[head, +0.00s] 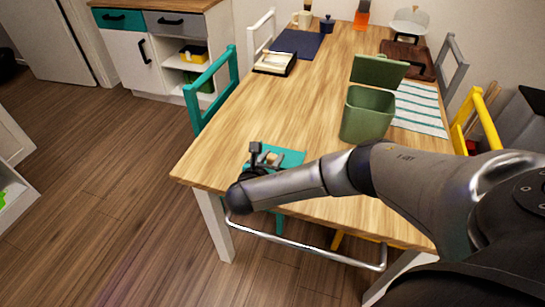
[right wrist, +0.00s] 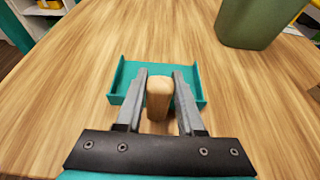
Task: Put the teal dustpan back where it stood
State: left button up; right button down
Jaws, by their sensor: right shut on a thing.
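The teal dustpan (head: 289,158) is at the near left end of the wooden table, partly hidden behind my right gripper and arm. In the right wrist view the dustpan (right wrist: 192,82) has raised side walls and a wooden handle (right wrist: 158,97) pointing toward the camera. My right gripper (right wrist: 159,88) is shut on this handle, one finger on each side. My right gripper also shows in the head view (head: 266,158), low over the table. I cannot tell whether the pan touches the tabletop. My left gripper is not in view.
A green bin (head: 367,117) with a raised lid (head: 379,70) stands on the table beyond the dustpan. A striped cloth (head: 418,109) lies right of it. Bare tabletop (head: 285,105) is left of the bin. Teal (head: 210,85) and yellow (head: 483,115) chairs flank the table.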

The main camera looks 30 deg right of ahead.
jog(key=c, duration=0.5)
grip_release()
jog(key=shift+r, duration=0.15)
jog(key=p+v, duration=0.3)
jog(key=v, duration=0.9)
jog(key=shift+p, duration=0.4)
